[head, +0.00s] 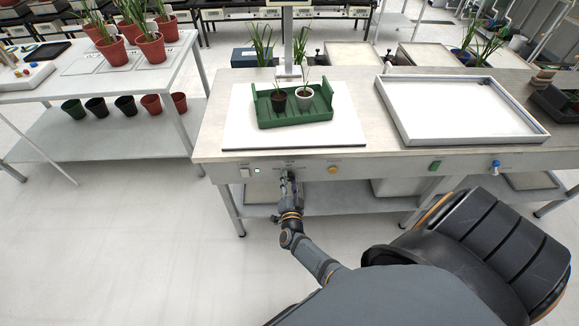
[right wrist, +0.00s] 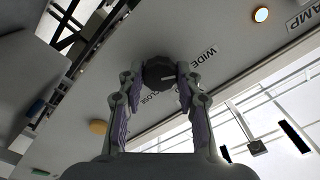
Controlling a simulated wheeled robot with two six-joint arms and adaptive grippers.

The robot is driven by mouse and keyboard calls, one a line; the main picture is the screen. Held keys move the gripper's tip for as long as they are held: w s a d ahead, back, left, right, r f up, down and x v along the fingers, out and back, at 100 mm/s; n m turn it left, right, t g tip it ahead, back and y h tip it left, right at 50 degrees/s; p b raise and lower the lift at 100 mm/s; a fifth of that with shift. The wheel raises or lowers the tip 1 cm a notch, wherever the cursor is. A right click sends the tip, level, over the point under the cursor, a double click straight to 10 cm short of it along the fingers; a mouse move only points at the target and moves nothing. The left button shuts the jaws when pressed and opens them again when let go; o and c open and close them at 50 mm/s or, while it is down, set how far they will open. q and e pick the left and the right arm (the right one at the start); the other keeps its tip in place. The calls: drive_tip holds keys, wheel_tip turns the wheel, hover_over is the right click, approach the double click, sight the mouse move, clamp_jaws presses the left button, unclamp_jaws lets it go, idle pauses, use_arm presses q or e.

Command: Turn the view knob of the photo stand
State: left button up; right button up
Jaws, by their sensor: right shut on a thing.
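The view knob (right wrist: 158,72) is dark and round, with a pale pointer line, on the grey front panel. The labels WIDE (right wrist: 211,53) and CLOSE (right wrist: 151,97) stand beside it in the right wrist view. My right gripper (head: 289,180) reaches up to the panel under the photo stand (head: 288,40). In the right wrist view its fingers are on both sides of the knob, shut on it. In the head view the gripper mostly hides the knob. My left gripper is not in view.
A green crate (head: 294,115) with two potted plants stands on a white board (head: 240,130). An orange button (head: 333,169), a green switch (head: 435,165) and a blue knob (head: 495,164) are on the same panel. A white tray (head: 394,125) lies to the right.

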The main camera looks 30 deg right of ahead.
drive_tip(key=o, duration=1.1)
drive_tip(key=shift+o, duration=0.2)
drive_tip(key=v, duration=1.2)
drive_tip(key=shift+s, duration=0.1)
